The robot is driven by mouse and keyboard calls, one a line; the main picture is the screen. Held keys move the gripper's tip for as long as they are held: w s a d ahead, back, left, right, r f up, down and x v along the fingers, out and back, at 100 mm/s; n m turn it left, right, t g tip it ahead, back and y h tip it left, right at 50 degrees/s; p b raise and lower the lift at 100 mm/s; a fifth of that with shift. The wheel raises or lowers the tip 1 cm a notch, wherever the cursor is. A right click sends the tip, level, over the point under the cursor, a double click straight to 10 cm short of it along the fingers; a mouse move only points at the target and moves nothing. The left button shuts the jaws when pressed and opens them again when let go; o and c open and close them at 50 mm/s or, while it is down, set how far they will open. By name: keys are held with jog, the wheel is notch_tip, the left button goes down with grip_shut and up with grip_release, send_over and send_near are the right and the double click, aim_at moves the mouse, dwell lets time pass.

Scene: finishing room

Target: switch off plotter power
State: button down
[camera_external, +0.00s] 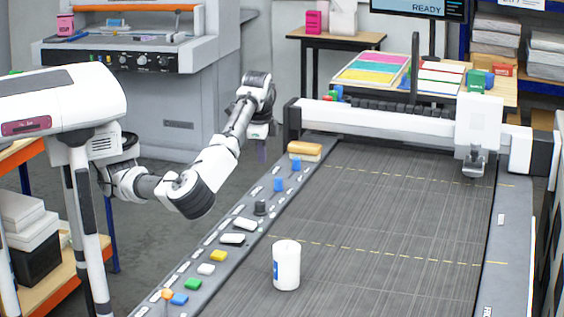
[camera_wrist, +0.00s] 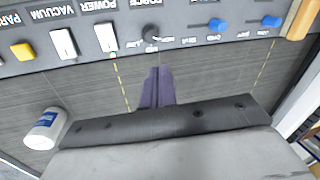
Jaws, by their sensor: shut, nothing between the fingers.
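The plotter's control strip (camera_external: 200,286) runs along the left edge of its dark bed. The power switch (camera_external: 245,223) is a white rocker between the black knob (camera_external: 260,207) and the similar vacuum rocker (camera_external: 232,238). In the wrist view the power switch (camera_wrist: 105,37) lies under an upside-down POWER label, with a small green dot (camera_wrist: 113,55) beside it. My gripper (camera_external: 262,152) has purple fingers and hangs near the strip's far end. In the wrist view its shut, empty fingers (camera_wrist: 158,70) point towards the black knob (camera_wrist: 151,33), right of the power switch and apart from it.
Blue sliders (camera_external: 278,184) and a tan block (camera_external: 305,149) are at the strip's far end; coloured buttons (camera_external: 193,284) are at its near end. A white cup (camera_external: 286,265) stands on the bed. The white gantry (camera_external: 385,117) spans the far end. The remaining bed is clear.

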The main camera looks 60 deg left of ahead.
aim_at(240, 222)
jog(key=s+d+m+g+h, duration=0.1)
jog(key=s+d+g, duration=0.1)
jog(key=s+d, duration=0.3)
jog(key=shift+s+f+m+g, duration=0.15)
jog(key=shift+s+m+g, duration=0.25)
jog(key=shift+s, duration=0.25)
jog(key=shift+d, duration=0.1)
jog(key=f, duration=0.4)
jog(key=s+a+f+p, duration=0.1)
jog(key=f, duration=0.9)
jog(key=shift+s+a, duration=0.25)
jog(key=shift+a, duration=0.05)
jog(key=shift+s+a+f+t+h, duration=0.15)
jog(key=shift+f+t+h, duration=0.1)
jog(key=shift+t+h, duration=0.05)
jog(key=shift+r, duration=0.1)
